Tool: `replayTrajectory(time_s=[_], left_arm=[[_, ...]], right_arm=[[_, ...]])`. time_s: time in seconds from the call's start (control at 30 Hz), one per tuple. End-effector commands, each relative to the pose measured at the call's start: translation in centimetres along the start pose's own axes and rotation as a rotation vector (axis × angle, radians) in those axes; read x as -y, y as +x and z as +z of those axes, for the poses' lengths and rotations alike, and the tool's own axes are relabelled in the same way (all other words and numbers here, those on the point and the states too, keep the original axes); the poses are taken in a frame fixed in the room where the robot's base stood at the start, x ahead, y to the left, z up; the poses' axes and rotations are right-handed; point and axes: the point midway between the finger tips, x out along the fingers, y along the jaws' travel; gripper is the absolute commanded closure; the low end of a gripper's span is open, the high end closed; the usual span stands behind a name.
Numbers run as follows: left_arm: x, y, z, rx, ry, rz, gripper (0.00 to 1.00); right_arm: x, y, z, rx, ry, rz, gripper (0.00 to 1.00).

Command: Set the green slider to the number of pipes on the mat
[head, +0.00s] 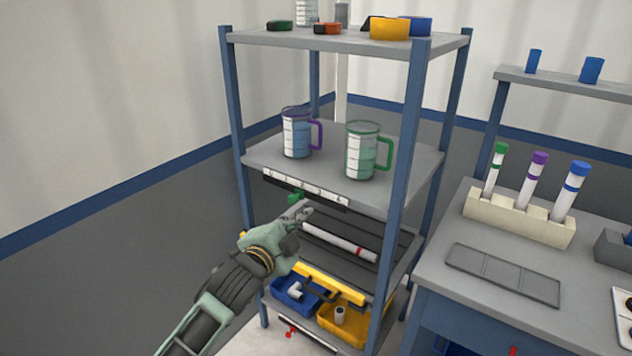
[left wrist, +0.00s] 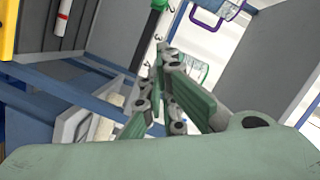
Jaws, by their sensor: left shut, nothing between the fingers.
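The green slider (head: 295,197) hangs below the numbered strip (head: 305,188) on the front edge of the middle shelf. It also shows at the top of the left wrist view (left wrist: 160,4), on a dark rail beside printed numbers. I cannot tell which number it stands at. My left gripper (head: 303,210) is shut and empty, with its fingertips close to the slider's right and below; contact is unclear. The dark grey mat (head: 385,239) lies on the shelf below. One white pipe with a red band (head: 340,243) shows on it; my gripper and arm hide part of the mat.
A purple-handled jug (head: 296,133) and a green-handled jug (head: 362,150) stand on the middle shelf. Blue bin (head: 296,297) and yellow bin (head: 345,325) with fittings sit below. A red slider (head: 288,334) is at the bottom. Blue posts (head: 400,190) frame the rack.

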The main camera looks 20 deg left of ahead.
Motion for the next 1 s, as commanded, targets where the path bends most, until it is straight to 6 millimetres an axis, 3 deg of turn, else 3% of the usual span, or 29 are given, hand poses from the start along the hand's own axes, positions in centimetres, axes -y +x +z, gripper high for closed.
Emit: replayTrajectory(time_s=[0.17,0.67,0.8,1.0], left_arm=[[0.3,1.4,0.0,0.000,0.005,-0.003,1.00],[0.3,10.2,-0.1,0.000,0.005,-0.003,1.00],[0.3,10.6,2.2,0.002,0.006,-0.001,1.00],[0.3,11.0,3.6,-0.001,0.006,-0.002,1.00]], right_arm=[[0.0,-0.1,0.5,0.006,0.000,0.000,1.00],[0.0,-0.8,0.4,0.007,0.000,0.000,1.00],[0.0,-1.1,0.3,0.007,0.000,0.000,1.00],[0.0,-1.3,0.3,0.007,0.000,0.000,1.00]])
